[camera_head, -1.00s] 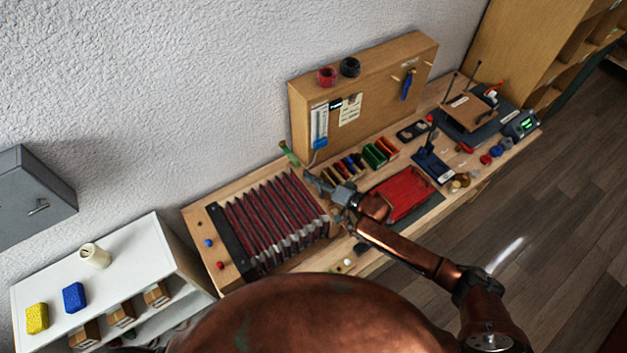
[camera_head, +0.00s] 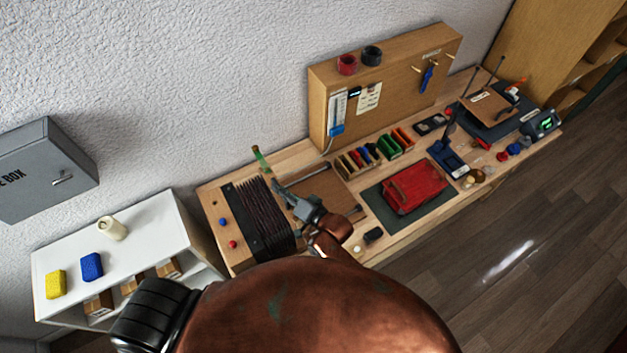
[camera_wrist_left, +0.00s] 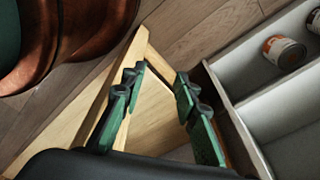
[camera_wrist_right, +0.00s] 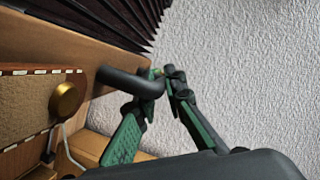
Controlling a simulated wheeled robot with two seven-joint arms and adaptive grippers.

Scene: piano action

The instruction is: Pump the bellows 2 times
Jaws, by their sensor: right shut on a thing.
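The bellows (camera_head: 268,213) lie on the wooden bench at its left end, their dark red-black pleats pressed close together. Their pleats also show at the top of the right wrist view (camera_wrist_right: 118,16). My right gripper (camera_head: 284,192) is at the right side of the bellows. In the right wrist view my right gripper (camera_wrist_right: 163,76) is shut on the dark bar-like handle (camera_wrist_right: 128,82) that stands out from the wooden end board (camera_wrist_right: 60,40). My left gripper (camera_wrist_left: 155,85) is open and empty, below or beside wooden framing; it is not visible in the head view.
A red case (camera_head: 414,187) on a dark mat and several coloured bins (camera_head: 389,146) lie to the right on the bench. A wooden panel (camera_head: 383,90) stands behind. A white shelf (camera_head: 135,240) is at left. A tin (camera_wrist_left: 284,52) sits in a light compartment.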

